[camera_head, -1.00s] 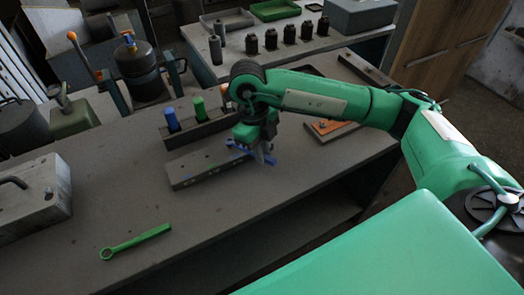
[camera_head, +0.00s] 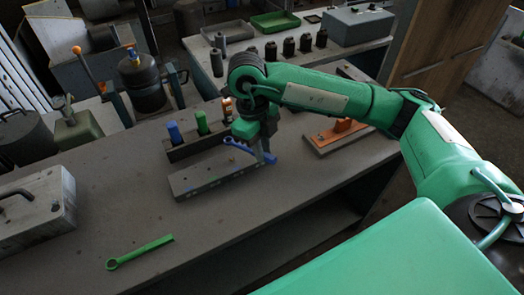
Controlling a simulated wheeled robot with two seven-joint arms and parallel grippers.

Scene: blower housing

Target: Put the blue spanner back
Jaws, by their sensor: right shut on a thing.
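The blue spanner (camera_head: 237,145) is gripped in my right gripper (camera_head: 264,156), with its ring end sticking out to the left. It appears to be just above the right end of a long grey block (camera_head: 208,179) on the bench. The fingers hide part of the spanner, and I cannot tell whether it touches the block. A green spanner (camera_head: 140,252) lies flat on the bench at the front left, well apart from the gripper. My left gripper is not in view.
A dark holder (camera_head: 196,147) with a blue cylinder (camera_head: 174,132) and a green cylinder (camera_head: 202,122) stands behind the block. An orange part on a plate (camera_head: 337,135) lies to the right. A grey case (camera_head: 35,210) stands at the left. The bench's front middle is clear.

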